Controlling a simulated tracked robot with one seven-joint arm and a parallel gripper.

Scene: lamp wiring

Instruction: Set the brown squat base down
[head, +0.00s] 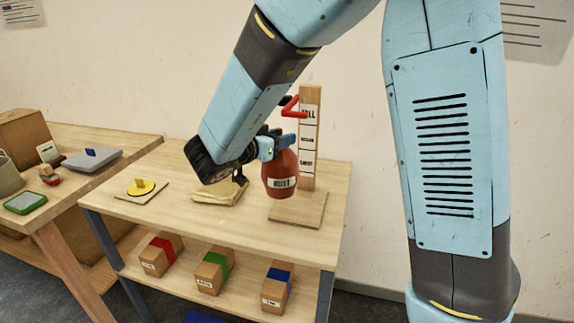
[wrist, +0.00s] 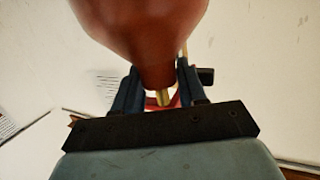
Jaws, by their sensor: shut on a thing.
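The brown squat base (head: 279,175) is a rounded reddish-brown body with a white label, held roughly upright. My gripper (head: 276,142) is shut on its narrow top. In the wrist view the base (wrist: 140,30) fills the upper middle, with its narrow end between the fingers (wrist: 158,82). In the head view the base hangs in front of a wooden height gauge, near its post (head: 309,150) and over its foot board (head: 300,209). I cannot tell whether it touches the board.
The gauge has a red arm (head: 292,107) near its top. A folded cloth (head: 215,193) and a yellow disc (head: 140,187) lie left on the same table (head: 240,230). Boxes with red (head: 161,255), green (head: 212,270) and blue (head: 277,285) bands stand below. Another table is at left.

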